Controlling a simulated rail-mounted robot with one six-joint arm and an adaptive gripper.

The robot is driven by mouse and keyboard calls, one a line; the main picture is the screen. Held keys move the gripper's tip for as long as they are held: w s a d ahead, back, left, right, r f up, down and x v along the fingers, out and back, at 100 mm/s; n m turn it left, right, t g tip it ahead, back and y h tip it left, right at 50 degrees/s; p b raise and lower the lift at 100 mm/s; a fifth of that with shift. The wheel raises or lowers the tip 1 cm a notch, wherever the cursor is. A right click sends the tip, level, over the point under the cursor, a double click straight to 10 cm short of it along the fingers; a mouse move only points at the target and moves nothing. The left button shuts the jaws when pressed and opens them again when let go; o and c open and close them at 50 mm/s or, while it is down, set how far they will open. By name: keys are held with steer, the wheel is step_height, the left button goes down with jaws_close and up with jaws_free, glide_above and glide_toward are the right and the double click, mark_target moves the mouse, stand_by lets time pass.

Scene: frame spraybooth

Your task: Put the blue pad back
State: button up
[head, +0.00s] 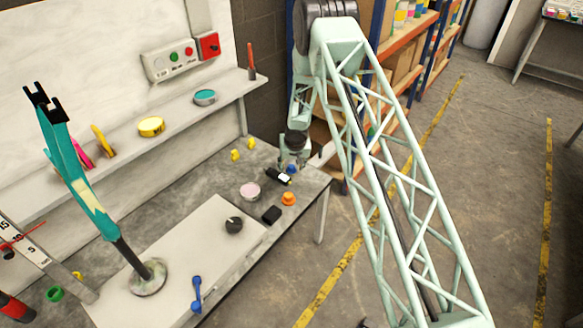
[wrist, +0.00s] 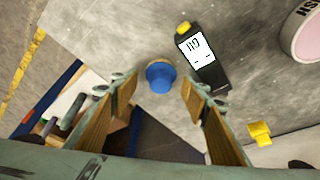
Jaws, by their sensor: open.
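The blue pad (wrist: 160,78) is a small round blue piece with a wider rim, standing on the grey bench top. It lies between and just beyond my fingertips in the wrist view. My gripper (wrist: 157,88) is open, with one finger on each side of the pad and a gap to it. In the head view my gripper (head: 292,162) is low over the far right end of the bench, and a bit of the blue pad (head: 291,169) shows just under it. Whether the fingers touch the bench is hidden.
A black meter with a white screen (wrist: 201,58) lies close beside the pad. A shelf (head: 180,115) runs along the wall.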

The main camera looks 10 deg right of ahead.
steer(key=p+v, duration=0.1)
steer(key=v, duration=1)
steer(key=shift+r, duration=0.15)
steer(key=shift+s, duration=0.1)
steer(key=shift+r, duration=0.1)
stand_by(0.6)
